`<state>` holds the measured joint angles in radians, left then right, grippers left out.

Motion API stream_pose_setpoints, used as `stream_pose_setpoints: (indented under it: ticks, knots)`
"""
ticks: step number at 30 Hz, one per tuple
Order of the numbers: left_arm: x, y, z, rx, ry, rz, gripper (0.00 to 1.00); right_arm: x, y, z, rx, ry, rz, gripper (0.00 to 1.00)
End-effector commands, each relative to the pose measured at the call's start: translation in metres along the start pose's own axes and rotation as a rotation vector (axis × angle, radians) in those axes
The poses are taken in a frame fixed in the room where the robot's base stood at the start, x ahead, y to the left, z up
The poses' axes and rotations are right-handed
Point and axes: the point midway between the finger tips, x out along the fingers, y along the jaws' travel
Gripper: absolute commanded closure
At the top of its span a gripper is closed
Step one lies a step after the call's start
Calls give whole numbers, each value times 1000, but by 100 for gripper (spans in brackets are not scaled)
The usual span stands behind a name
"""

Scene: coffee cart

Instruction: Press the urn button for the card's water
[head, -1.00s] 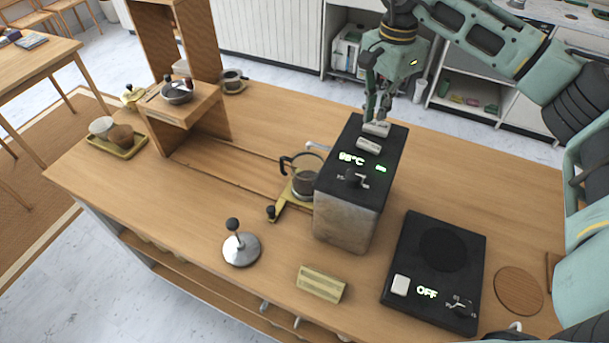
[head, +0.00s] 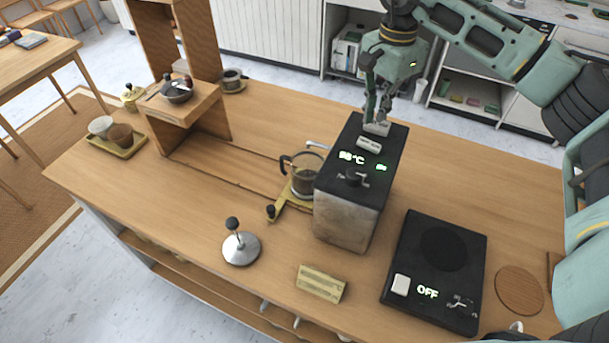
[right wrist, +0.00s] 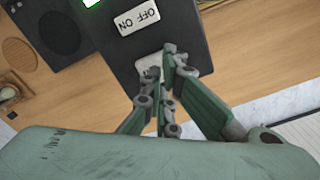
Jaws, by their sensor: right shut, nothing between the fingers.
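The urn (head: 345,215) is a metal box with a black top, a lit temperature display, a knob and a white OFF/ON switch (right wrist: 139,17). A pale button (right wrist: 149,67) sits by the top's edge beyond the switch; it also shows in the head view (head: 377,129). My right gripper (head: 378,120) is shut and empty, pointing down, its fingertips (right wrist: 173,60) at this button and partly covering it. I cannot tell if the button is pressed. A glass jug (head: 305,183) with dark contents stands beside the urn. The tan card (head: 321,284) lies in front; its text is unreadable.
A black hot plate (head: 415,270) reading OFF is right of the urn. A tamper-like tool (head: 241,249) stands front left. A wooden stand (head: 195,110) and a tray (head: 118,150) with cups are further left. The counter (head: 480,180) behind the hot plate is clear.

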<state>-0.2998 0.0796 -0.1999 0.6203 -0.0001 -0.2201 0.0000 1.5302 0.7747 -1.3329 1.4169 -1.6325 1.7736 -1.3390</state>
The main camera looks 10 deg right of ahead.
Motion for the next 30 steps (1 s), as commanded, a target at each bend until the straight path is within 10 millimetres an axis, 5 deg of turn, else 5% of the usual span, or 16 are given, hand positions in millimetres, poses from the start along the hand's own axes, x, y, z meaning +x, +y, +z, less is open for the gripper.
stream_pose_setpoints:
  ticks: [30]
  knots:
    - [10,0,1,0,0,0,100,16,0,0,0,0,0,100]
